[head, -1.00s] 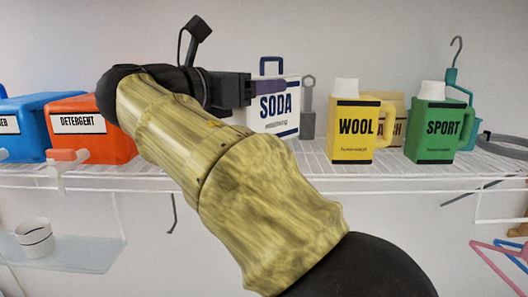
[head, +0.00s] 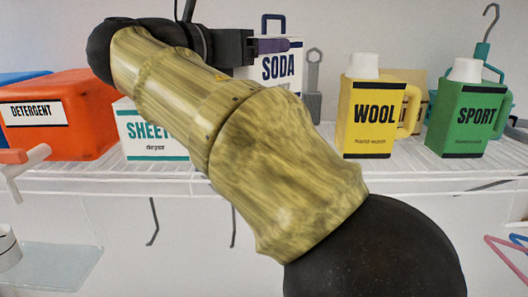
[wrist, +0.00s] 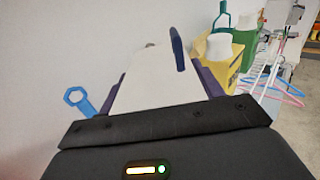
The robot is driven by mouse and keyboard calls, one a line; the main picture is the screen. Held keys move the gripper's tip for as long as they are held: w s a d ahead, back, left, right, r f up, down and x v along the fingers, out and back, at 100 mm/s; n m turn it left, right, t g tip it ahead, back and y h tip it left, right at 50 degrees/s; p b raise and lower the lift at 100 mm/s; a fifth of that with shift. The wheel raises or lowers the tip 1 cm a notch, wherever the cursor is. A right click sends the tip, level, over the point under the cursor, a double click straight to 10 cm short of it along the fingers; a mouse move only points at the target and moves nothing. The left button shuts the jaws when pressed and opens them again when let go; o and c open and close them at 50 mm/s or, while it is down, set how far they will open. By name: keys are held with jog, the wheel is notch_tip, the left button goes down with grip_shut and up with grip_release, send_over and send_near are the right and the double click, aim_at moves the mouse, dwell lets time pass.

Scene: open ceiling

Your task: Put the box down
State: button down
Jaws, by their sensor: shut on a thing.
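The white SODA box (head: 282,70) with a blue handle is in the head view, upright at the wire shelf. My gripper (head: 273,46) is shut on its upper part from the left, with a purple finger across its front. In the wrist view the box's white top (wrist: 155,78) and blue handle (wrist: 178,48) lie between my two purple fingers (wrist: 155,90). My arm hides the box's lower part, so I cannot tell whether it touches the shelf.
On the wire shelf (head: 310,178) stand an orange detergent box (head: 75,130) and a SHEETS box (head: 145,125) to the left. A wrench-shaped thing (head: 314,80), yellow WOOL jug (head: 372,120) and green SPORT jug (head: 470,125) are to the right. Bare shelf shows before the jugs.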

jog(key=shift+s+a+f, duration=0.1)
jog(key=shift+s+f, duration=0.05)
jog(key=shift+s, duration=0.2)
jog(key=shift+w+f+p, duration=0.15)
jog(key=shift+f+p, duration=0.1)
jog(key=shift+f, duration=1.2)
jog(key=shift+w+f+p, duration=0.1)
jog(key=shift+f+p, duration=0.15)
jog(key=shift+f, duration=1.15)
jog(key=shift+f, duration=0.1)
jog(key=shift+f+p, duration=0.5)
jog(key=shift+f, duration=1.3)
jog(key=shift+f, duration=0.1)
jog(key=c, duration=0.6)
grip_release()
jog(key=shift+f, duration=0.1)
jog(key=shift+c, duration=0.2)
jog(key=shift+o, duration=0.3)
jog(key=shift+s, duration=0.1)
